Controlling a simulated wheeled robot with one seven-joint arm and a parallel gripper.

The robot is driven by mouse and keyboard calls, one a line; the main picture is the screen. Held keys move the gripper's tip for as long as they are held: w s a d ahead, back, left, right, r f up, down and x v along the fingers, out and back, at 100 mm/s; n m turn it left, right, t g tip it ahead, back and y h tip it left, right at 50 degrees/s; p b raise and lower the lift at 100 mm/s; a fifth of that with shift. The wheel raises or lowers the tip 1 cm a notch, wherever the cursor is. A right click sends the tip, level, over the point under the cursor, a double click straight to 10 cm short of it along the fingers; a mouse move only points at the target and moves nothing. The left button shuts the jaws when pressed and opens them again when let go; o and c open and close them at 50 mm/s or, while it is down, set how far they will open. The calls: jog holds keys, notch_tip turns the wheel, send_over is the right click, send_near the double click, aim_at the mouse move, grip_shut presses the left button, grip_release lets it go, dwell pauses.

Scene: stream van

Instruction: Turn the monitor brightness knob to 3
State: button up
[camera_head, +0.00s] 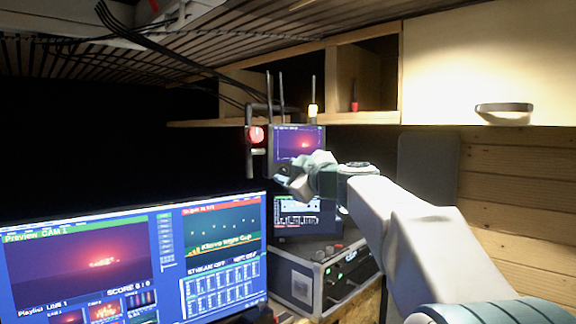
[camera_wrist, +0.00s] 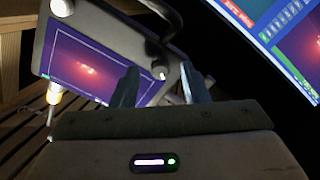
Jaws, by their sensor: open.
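The small monitor (camera_head: 300,143) with a purple-red picture hangs below the shelf in the head view. It fills the upper left of the wrist view, tilted (camera_wrist: 95,62). A pale round piece (camera_wrist: 62,8) sits at its upper bezel there; a smaller round piece (camera_wrist: 159,71) shows between my fingers, by a dark curved tube. I cannot tell which is the brightness knob, and no scale marks are readable. My gripper (camera_wrist: 158,80) is open, its fingers in front of the monitor with nothing clearly held. In the head view it (camera_head: 290,176) covers the monitor's lower edge.
A red light (camera_head: 256,134) on a black bracket is left of the monitor. A second screen (camera_head: 303,214) and an equipment case (camera_head: 300,283) are below. A large display (camera_head: 130,260) fills the lower left. A wooden cabinet (camera_head: 470,65) is above right.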

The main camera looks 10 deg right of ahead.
jog(key=shift+w+a, duration=0.1)
jog(key=shift+w, duration=0.05)
jog(key=shift+c, duration=0.3)
grip_shut()
